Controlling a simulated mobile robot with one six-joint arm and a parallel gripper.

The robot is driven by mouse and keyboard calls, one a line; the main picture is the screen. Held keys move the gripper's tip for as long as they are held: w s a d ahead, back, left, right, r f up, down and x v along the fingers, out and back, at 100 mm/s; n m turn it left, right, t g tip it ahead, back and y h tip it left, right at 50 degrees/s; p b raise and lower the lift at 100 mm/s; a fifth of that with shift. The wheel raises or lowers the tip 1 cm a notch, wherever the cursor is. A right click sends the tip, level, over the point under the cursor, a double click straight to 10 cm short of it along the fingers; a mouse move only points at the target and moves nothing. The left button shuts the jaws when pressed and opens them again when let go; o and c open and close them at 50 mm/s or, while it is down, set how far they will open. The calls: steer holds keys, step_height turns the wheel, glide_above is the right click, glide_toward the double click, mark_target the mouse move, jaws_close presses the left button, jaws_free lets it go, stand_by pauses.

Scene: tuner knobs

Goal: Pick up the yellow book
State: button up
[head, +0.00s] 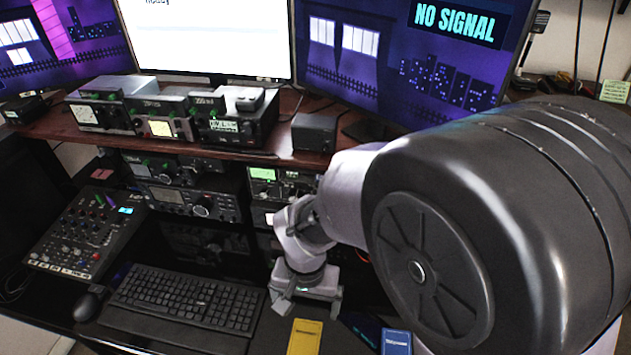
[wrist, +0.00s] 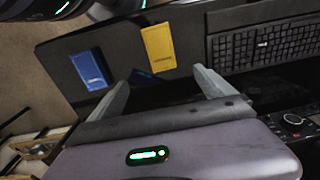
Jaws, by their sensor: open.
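The yellow book (head: 305,338) lies on the dark desk at the bottom of the head view, partly cut off by the frame edge. In the wrist view the yellow book (wrist: 158,49) lies flat beyond my fingertips, between their lines. My gripper (head: 305,300) is open and empty, above the desk just beyond the yellow book in the head view. In the wrist view the two fingers of my gripper (wrist: 158,80) are spread apart, with nothing between them. A blue book (head: 397,342) lies to the right of the yellow one; in the wrist view it is left (wrist: 91,68).
A black keyboard (head: 185,299) lies left of the yellow book, with a mouse (head: 90,303) and a mixer (head: 88,232) further left. Radios (head: 170,118) and monitors stand behind on a wooden shelf (head: 50,123). My arm fills the right of the head view.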

steer(key=b, duration=0.5)
glide_above(304, 344)
steer(key=f, duration=1.3)
steer(key=shift+w+f, duration=0.1)
steer(key=shift+w, duration=0.2)
steer(key=f+b, duration=0.1)
steer(key=f, duration=0.1)
steer(key=f+b, duration=0.1)
steer(key=f, duration=0.1)
steer(key=f+b, duration=0.1)
steer(key=f, duration=0.1)
steer(key=shift+s, duration=0.25)
steer(key=shift+r, duration=0.15)
steer(key=shift+c, duration=0.6)
steer(key=c, duration=1.5)
